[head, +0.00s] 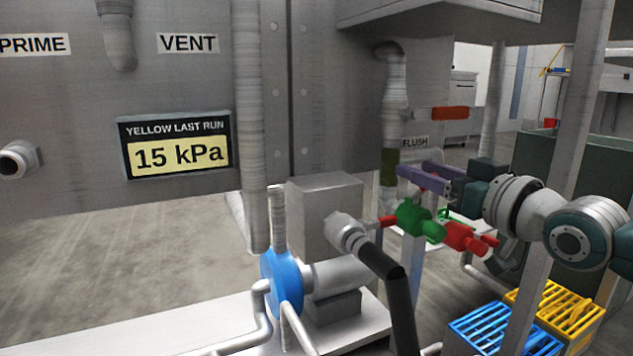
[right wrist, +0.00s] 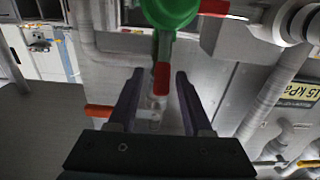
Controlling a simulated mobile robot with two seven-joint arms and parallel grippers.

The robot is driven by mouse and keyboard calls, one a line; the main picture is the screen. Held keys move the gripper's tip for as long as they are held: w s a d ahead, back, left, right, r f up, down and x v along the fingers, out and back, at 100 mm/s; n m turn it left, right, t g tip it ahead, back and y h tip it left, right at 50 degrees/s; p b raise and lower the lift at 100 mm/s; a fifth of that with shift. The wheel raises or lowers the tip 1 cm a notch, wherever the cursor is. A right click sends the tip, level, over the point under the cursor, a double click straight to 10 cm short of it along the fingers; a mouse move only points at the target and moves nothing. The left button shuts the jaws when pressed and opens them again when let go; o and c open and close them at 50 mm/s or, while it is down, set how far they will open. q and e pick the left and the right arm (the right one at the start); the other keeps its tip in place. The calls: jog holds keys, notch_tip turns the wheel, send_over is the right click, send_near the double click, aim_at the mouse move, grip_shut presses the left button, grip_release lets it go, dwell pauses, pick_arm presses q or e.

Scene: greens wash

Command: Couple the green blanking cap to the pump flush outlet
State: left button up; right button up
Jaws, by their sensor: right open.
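The green cap (head: 412,217), with a red lever at its left, sits in the middle right of the head view, just below my right gripper. What supports it is unclear. My right gripper (head: 410,178) is open and empty, with its purple fingers pointing left. In the right wrist view the green cap (right wrist: 170,10) is cut off at the top, and a red lever (right wrist: 162,78) shows between the fingertips (right wrist: 158,80). My left gripper is out of view.
A red fitting (head: 463,238) is close right of the green cap. A grey coupling (head: 345,230) on a black hose (head: 385,263) stands to the left, by the blue pump (head: 282,282). An orange handle (head: 450,113) is above. Blue (head: 487,330) and yellow (head: 562,308) crates are below.

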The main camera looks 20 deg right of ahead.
jog(key=shift+w+a+b, duration=0.1)
jog(key=shift+w+b, duration=0.3)
jog(key=shift+w, duration=0.6)
jog(key=shift+c, duration=0.3)
grip_shut()
